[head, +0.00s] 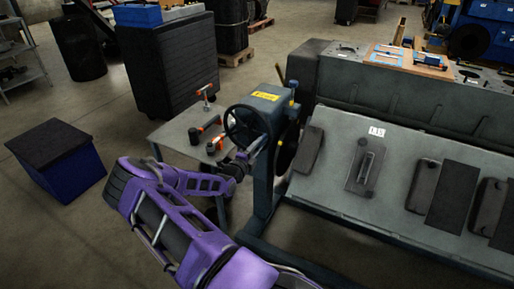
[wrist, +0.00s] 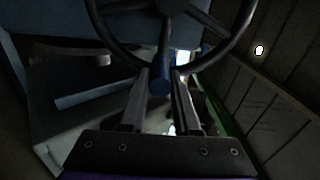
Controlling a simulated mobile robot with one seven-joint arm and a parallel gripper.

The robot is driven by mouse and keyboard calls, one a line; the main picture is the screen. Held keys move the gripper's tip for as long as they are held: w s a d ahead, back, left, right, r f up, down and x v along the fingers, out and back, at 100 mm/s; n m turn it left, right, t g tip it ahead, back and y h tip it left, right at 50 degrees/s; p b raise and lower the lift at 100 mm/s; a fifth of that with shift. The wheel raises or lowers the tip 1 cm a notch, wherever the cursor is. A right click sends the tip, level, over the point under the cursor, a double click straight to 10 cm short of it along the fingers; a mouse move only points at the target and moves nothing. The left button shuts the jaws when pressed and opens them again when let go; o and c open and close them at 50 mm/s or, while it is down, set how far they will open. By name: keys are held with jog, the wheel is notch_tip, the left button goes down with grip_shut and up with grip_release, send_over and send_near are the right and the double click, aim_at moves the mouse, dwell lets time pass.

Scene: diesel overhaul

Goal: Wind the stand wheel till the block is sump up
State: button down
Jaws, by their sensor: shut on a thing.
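The dark stand wheel (head: 247,126) is on the blue gearbox of the engine stand (head: 263,190), which has a yellow label. In the wrist view, the wheel's rim (wrist: 110,57) and spokes fill the top. My gripper (head: 244,157) is at the wheel's lower edge. In the wrist view, its two fingers (wrist: 161,78) close on the wheel's blue handle (wrist: 160,88), at the bottom of the rim. The big grey block (head: 335,195) is mounted right of the wheel. Its side with dark covers slopes towards the camera, and a face with round openings is on top.
A small grey table (head: 177,135) with orange and black tools stands just behind and left of the wheel. A blue box with a dark lid (head: 57,155) is on the floor at left. A tall black stack (head: 165,65) stands behind. The floor at lower left is clear.

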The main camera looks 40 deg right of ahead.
jog(key=shift+w+r, duration=0.2)
jog(key=shift+r, duration=0.1)
jog(key=c, duration=0.9)
grip_release()
jog(key=shift+o, duration=1.2)
jog(key=shift+f, duration=0.15)
jog(key=shift+a, duration=0.1)
jog(key=v, duration=1.7)
jog(key=shift+s, duration=0.2)
jog(key=shift+a, duration=0.15)
